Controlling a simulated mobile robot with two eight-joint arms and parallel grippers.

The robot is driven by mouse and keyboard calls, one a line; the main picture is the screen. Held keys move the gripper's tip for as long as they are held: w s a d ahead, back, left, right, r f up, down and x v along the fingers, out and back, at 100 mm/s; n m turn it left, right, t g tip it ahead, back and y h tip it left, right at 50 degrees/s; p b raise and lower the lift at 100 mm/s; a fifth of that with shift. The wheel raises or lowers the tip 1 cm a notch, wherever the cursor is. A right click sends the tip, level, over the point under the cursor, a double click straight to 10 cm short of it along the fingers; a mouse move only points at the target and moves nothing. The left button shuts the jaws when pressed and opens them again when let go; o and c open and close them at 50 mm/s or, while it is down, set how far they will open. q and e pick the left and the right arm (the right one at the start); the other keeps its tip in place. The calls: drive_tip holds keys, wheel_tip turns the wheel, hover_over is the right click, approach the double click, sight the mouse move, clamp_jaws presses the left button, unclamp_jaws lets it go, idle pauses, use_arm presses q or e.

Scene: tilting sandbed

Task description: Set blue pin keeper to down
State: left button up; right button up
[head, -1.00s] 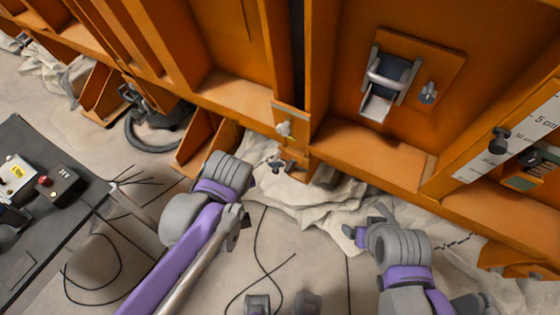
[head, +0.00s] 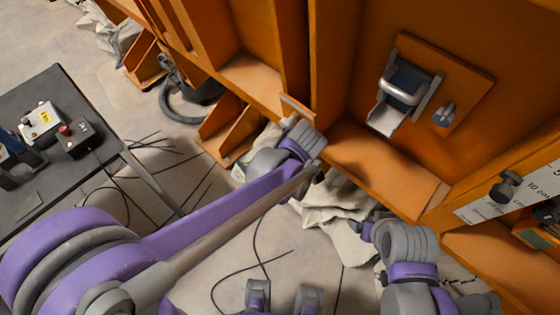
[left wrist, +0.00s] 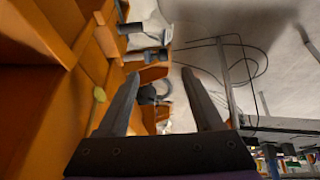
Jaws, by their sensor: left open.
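A small blue-grey fitting (head: 444,114), which may be the blue pin keeper, sits on a square orange plate in the head view. It is right of a metal latch with a handle (head: 402,92). Its exact setting is too small to tell. My left arm reaches to the orange frame, well left of and below that plate; its fingers are hidden in the head view. In the left wrist view my left gripper (left wrist: 160,74) is open with nothing between its fingers. My right gripper (head: 366,230) hangs low near the cloth; its jaws cannot be made out.
The orange ribbed frame (head: 385,165) fills the upper right, with a white scale (head: 490,208) at its right. Crumpled cloth (head: 335,220) lies below. A dark table (head: 70,165) with a control box stands left. Cables cross the floor.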

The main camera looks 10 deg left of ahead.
use_arm(q)
drive_tip(key=x, duration=0.7)
drive_tip(key=shift+w+f+b, duration=0.1)
drive_tip(key=shift+f+b, duration=0.15)
drive_tip(key=shift+b, duration=0.05)
drive_tip(key=c, duration=1)
clamp_jaws()
drive_tip(key=shift+f, duration=0.1)
